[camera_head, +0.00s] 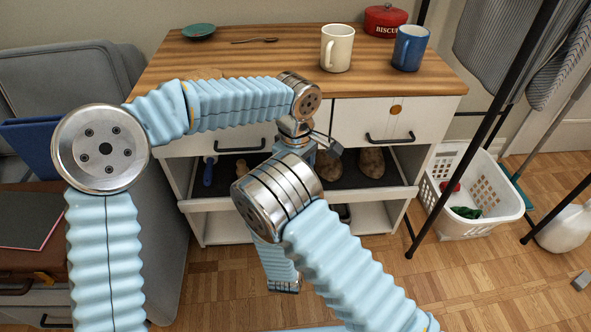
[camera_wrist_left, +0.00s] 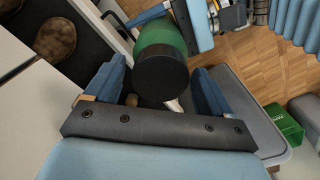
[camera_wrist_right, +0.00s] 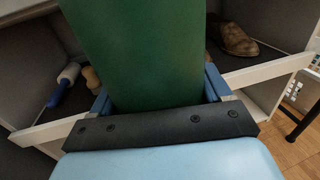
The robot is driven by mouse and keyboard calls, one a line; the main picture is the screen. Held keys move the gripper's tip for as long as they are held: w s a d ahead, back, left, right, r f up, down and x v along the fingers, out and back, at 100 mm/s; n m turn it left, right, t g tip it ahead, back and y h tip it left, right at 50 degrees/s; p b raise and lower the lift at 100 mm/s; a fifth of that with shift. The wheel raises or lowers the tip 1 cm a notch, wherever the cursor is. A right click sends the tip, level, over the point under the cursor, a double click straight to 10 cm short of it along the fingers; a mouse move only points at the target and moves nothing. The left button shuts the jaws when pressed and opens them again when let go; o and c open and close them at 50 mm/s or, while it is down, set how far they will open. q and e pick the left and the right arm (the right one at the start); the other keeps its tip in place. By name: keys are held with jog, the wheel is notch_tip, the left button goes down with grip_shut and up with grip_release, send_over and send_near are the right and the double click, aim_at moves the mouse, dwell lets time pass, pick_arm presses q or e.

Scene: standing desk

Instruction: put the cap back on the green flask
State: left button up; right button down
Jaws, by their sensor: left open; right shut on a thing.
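The green flask (camera_wrist_right: 148,50) fills the middle of the right wrist view, with my right gripper (camera_wrist_right: 157,88) shut around its body. The left wrist view shows the flask's green side (camera_wrist_left: 158,35) with a round black end piece (camera_wrist_left: 160,74) facing the camera. I cannot tell for certain whether this is the cap, or how it is seated. My left gripper (camera_wrist_left: 160,84) is open, with one finger on each side of the black piece and gaps visible. In the head view, my arms hide the flask and most of both grippers.
The wooden desk top (camera_head: 230,75) holds a white mug (camera_head: 337,48), a blue mug (camera_head: 410,48), a red tin (camera_head: 384,20) and a green dish (camera_head: 198,31). Shoes (camera_head: 371,165) and a blue-handled tool (camera_head: 209,171) lie on the shelf below. A white basket (camera_head: 478,190) stands right.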

pick_arm(q)
jog(key=c, duration=1.1)
jog(key=m, duration=0.6)
jog(key=shift+m, duration=0.3)
jog(key=m, duration=0.5)
jog(key=shift+m, duration=0.3)
jog(key=m, duration=0.8)
jog(key=shift+m, duration=0.4)
jog(key=m, duration=1)
jog(key=o, duration=1.2)
